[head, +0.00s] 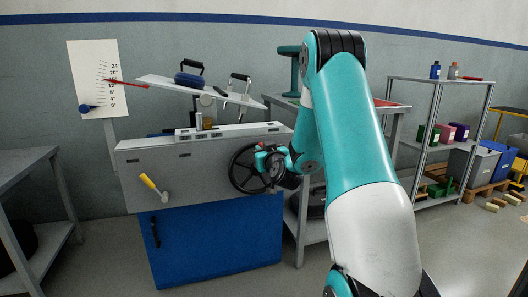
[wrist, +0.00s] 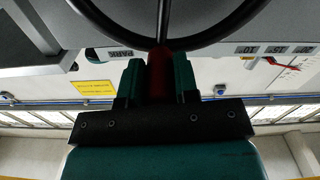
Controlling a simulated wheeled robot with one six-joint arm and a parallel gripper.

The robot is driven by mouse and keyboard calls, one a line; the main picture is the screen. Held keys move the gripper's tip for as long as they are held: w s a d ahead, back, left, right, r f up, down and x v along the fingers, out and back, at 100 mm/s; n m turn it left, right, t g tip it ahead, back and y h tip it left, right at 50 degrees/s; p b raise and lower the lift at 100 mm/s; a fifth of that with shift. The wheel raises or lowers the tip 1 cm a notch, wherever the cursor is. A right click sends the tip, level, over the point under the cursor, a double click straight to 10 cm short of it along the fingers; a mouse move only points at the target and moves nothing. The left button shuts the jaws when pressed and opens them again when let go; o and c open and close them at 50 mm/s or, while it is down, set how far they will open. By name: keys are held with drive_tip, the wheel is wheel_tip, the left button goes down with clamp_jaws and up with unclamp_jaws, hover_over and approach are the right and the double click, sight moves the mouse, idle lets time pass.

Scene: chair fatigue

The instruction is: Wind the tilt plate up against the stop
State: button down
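The tilt plate (head: 160,82) is a pale slab above the grey bench unit (head: 135,165), sloping down to the right. A red pointer (head: 128,84) at its left end reaches the upper part of a white scale board (head: 88,62); the exact mark is unclear. A blue knob (head: 85,108) sits low on that board. I cannot tell which part is the stop. The black handwheel (head: 233,170) is on the unit's front. My gripper (head: 265,160) is at its right side. In the wrist view, my gripper (wrist: 158,82) is shut on the wheel's red handle (wrist: 159,66).
A yellow-handled lever (head: 148,181) is on the unit's front, above the blue cabinet (head: 215,240). Black-handled weights (head: 189,79) stand on the plate. A grey table (head: 30,170) is at left, and shelves (head: 437,120) and bins (head: 478,160) at right. Floor is clear between table and cabinet.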

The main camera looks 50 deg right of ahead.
drive_tip(key=shift+s+d+f+m+b, duration=0.15)
drive_tip(key=shift+d+f+m+b, duration=0.2)
drive_tip(key=shift+b, duration=0.5)
drive_tip(key=shift+s+d+m+b, duration=0.15)
drive_tip(key=shift+s+m+b, duration=0.05)
drive_tip(key=shift+m+b, duration=0.35)
drive_tip(key=shift+d+r, duration=0.1)
drive_tip(key=shift+r, duration=0.05)
drive_tip(key=shift+s, duration=0.1)
drive_tip(key=c, duration=0.9)
unclamp_jaws()
drive_tip(key=shift+s+d, duration=0.1)
drive_tip(key=shift+d, duration=0.1)
drive_tip(key=shift+o, duration=0.2)
drive_tip(key=shift+a, duration=0.15)
drive_tip(key=b+v, duration=1.5)
drive_tip(key=v, duration=0.2)
